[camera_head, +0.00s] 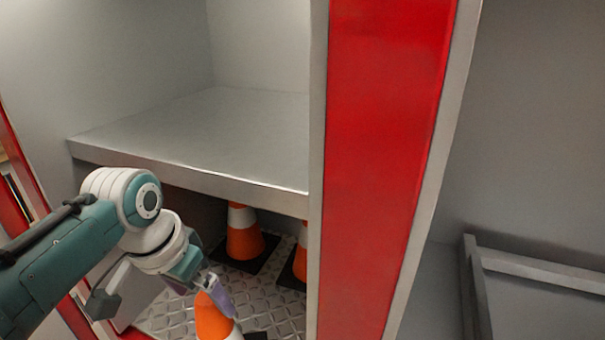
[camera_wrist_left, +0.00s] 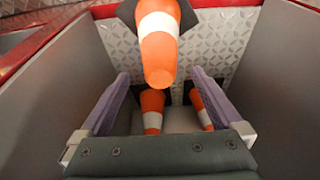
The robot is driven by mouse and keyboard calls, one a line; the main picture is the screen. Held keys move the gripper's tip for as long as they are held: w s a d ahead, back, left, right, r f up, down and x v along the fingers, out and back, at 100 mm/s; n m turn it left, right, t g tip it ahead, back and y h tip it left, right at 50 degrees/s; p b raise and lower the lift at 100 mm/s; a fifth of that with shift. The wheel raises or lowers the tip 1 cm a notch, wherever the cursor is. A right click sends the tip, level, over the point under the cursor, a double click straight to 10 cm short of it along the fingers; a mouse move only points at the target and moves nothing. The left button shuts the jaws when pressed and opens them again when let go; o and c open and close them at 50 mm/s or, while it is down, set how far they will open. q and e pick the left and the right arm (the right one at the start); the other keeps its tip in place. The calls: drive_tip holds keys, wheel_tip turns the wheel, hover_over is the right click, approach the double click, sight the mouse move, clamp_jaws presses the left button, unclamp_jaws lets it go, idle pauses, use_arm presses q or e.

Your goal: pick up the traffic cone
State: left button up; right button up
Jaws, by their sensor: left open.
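An orange and white traffic cone (camera_head: 212,318) stands at the front of the lower compartment. My left gripper (camera_head: 217,292) is at its top, with the fingers pointing down toward it. In the left wrist view this cone (camera_wrist_left: 158,45) shows large, its orange tip between the two spread purple fingers of the open gripper (camera_wrist_left: 160,76). Gaps show on both sides of the tip. A second cone (camera_head: 243,240) stands behind on a dark square base, and a third (camera_head: 301,262) is partly hidden by the red post. My right gripper is out of view.
A grey shelf (camera_head: 200,130) hangs over the cones, close to my left wrist. A red post (camera_head: 385,150) bounds the compartment on the right. The floor is patterned metal plate (camera_head: 275,300). In the left wrist view, grey walls (camera_wrist_left: 285,90) stand on both sides.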

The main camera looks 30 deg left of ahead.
sight(210, 309)
use_arm(q)
drive_tip(key=b+x, duration=0.2)
drive_tip(key=x, duration=0.3)
drive_tip(key=shift+s+f, duration=0.1)
drive_tip(key=shift+f, duration=0.05)
drive_tip(key=shift+c, duration=0.2)
clamp_jaws()
idle(0.4)
